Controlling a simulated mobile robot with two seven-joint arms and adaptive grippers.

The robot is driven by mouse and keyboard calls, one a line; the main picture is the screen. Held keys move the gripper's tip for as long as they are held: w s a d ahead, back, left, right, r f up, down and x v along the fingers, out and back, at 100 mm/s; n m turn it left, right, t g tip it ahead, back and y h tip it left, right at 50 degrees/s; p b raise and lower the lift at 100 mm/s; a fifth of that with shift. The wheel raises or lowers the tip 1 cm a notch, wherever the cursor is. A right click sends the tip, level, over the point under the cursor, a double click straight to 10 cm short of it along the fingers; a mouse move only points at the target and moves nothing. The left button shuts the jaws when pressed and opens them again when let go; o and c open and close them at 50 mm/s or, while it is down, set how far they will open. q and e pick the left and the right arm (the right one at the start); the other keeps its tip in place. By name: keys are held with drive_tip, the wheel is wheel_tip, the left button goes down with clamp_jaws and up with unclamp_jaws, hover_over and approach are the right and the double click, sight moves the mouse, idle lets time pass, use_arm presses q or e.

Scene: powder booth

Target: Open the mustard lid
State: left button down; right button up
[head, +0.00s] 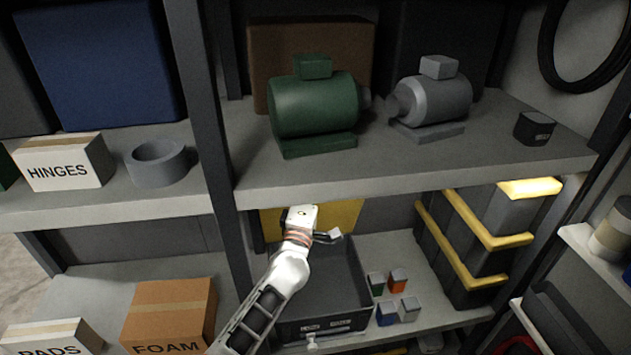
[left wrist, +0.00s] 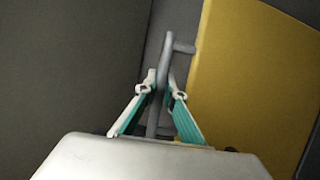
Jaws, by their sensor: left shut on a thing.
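The mustard lid (head: 348,214) stands raised at the back of a dark grey box (head: 366,290) on the lower shelf. The box's inside shows dark and open at the top. My left gripper (head: 333,235) is over the box, in front of the lid, and hides part of it. In the left wrist view the lid (left wrist: 250,80) fills the right side. A grey bar handle (left wrist: 165,60) with a short stub reaches toward the lid's edge. My left gripper (left wrist: 160,92) is shut on this handle. My right gripper is not in view.
The upper shelf (head: 420,165) overhangs the box closely, carrying a green motor (head: 312,105) and a grey motor (head: 436,98). Several small coloured blocks (head: 398,280) sit right of the box. Dark bins with yellow edging (head: 465,240) stand further right. A FOAM carton (head: 170,315) is at left.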

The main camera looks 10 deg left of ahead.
use_arm(q)
drive_tip(key=c, duration=2.4)
unclamp_jaws()
drive_tip(key=shift+d, duration=0.1)
drive_tip(key=shift+s, duration=0.1)
drive_tip(key=v, duration=1.2)
drive_tip(key=shift+r, duration=0.1)
